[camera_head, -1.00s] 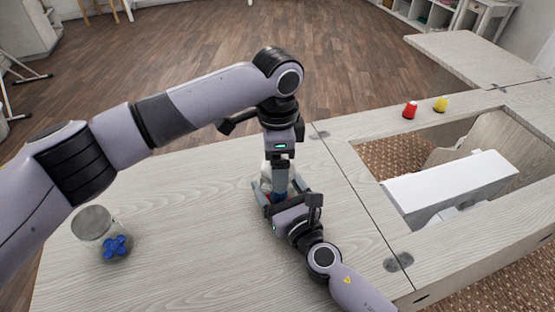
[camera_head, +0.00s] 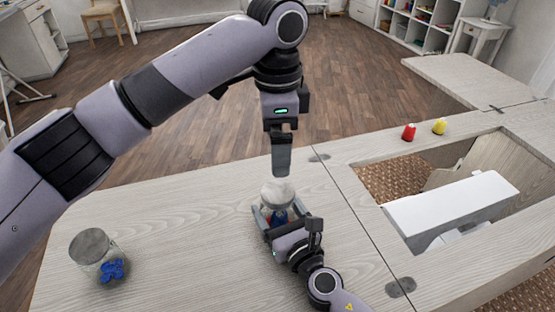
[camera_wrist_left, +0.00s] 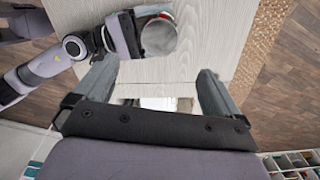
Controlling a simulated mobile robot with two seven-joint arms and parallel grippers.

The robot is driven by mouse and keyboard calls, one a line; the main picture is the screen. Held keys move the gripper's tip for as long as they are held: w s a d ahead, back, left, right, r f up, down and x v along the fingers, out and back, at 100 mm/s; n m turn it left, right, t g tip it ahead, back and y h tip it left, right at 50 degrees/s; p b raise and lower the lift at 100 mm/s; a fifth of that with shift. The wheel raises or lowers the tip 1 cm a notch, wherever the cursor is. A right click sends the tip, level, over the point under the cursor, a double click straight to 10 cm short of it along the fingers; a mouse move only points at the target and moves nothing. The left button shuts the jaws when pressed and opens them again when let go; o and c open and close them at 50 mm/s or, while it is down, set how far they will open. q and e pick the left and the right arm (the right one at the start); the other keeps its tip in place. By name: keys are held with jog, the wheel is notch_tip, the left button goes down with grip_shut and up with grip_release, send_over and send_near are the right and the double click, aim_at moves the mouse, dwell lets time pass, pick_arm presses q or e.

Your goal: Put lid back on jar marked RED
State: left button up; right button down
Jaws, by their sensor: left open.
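A glass jar (camera_head: 279,207) with red and blue showing low down stands upright on the table, and a pale grey round lid (camera_head: 277,190) appears to sit on its top. The lid also shows as a grey disc in the left wrist view (camera_wrist_left: 158,38), with red beside it. No RED marking is readable. My right gripper (camera_head: 277,215) has its fingers around the jar's sides and looks closed on it. My left gripper (camera_head: 281,172) is open and empty, pointing down just above the lid.
A white sewing machine (camera_head: 450,208) sits in the right opening. The table between the jars is clear.

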aim_at(285, 223)
dwell(0.4)
grip_release()
jog(key=shift+s, duration=0.1)
jog(key=shift+v, duration=3.45)
jog(key=shift+d, duration=0.1)
